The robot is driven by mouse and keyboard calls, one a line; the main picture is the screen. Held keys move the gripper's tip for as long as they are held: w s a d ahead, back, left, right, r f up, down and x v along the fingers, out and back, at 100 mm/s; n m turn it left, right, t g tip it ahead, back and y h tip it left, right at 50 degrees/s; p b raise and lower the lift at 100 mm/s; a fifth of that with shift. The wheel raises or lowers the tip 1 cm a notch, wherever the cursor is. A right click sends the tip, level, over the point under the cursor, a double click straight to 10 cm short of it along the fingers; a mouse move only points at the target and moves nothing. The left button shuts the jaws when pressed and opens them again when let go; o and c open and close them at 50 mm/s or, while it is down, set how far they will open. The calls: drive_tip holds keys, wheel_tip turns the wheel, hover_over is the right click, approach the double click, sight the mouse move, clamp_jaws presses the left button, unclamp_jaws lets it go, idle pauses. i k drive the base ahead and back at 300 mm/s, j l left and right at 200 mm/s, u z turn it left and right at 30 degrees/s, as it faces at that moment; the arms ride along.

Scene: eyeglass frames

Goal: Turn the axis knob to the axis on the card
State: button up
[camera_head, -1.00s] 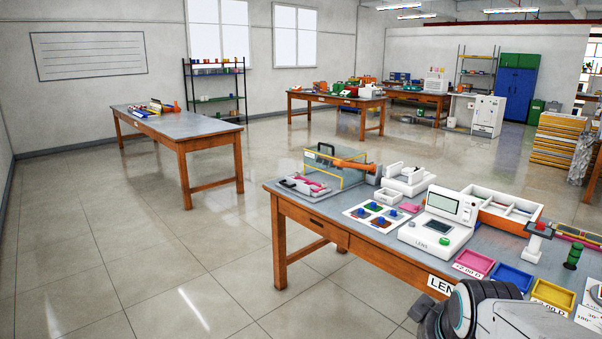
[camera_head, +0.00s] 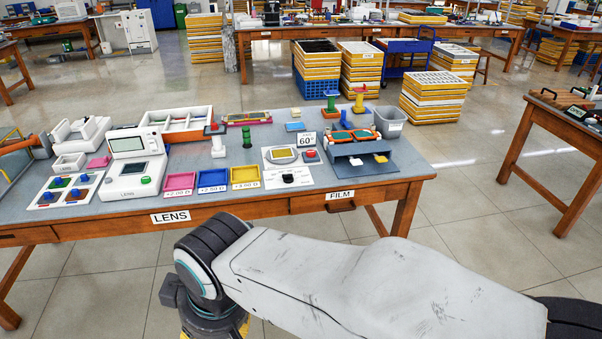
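A small upright card (camera_head: 306,139) reading 60° stands towards the right part of the LENS/FILM workbench. In front of it is a white plate with a small dark knob (camera_head: 289,178), which seems to be the axis knob; its pointing direction is too small to read. My arm crosses the bottom of the view, in front of the workbench, well apart from the knob. My gripper is not in view.
The workbench (camera_head: 225,205) also holds a white lens machine (camera_head: 135,165), pink (camera_head: 180,184), blue (camera_head: 213,180) and yellow (camera_head: 245,177) trays, a dark film stand (camera_head: 362,150) and a grey bin (camera_head: 390,122). Floor is clear at the right, before another table (camera_head: 545,130).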

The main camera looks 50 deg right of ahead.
sight(288, 178)
drive_tip(key=z, duration=1.55)
